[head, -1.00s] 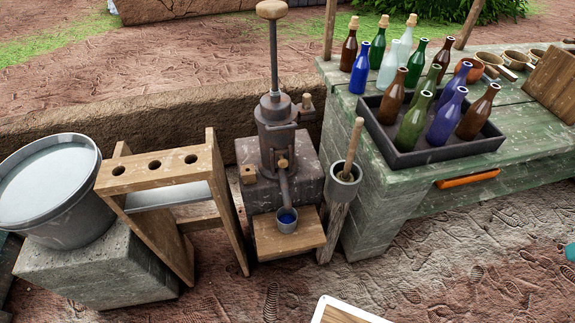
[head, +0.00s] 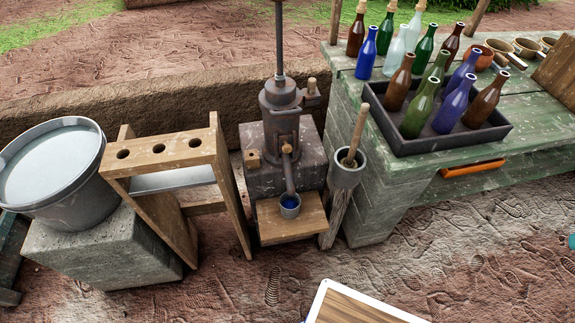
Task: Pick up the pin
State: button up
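I cannot tell for sure which thing is the pin. A small wooden peg (head: 252,159) sits on the left of the dark block under the iron hand pump (head: 283,120). Another wooden plug (head: 287,149) is on the front of the pump, and a wooden-tipped fitting (head: 312,86) sticks up at its right side. A wooden rod (head: 358,133) leans upright in a grey cup (head: 346,174) on a post right of the pump. My gripper is not in view.
A blue-filled cup (head: 290,207) stands on a wooden step (head: 291,226) under the spout. A holed wooden rack (head: 160,152) and grey tub (head: 62,202) stand left. A green table (head: 540,140) at right bears a dark tray (head: 430,146) of bottles. Muddy ground is open in front.

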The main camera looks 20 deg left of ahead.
aim_at(311, 86)
jog(key=u, duration=0.55)
jog(key=i, duration=0.85)
jog(key=u, duration=0.65)
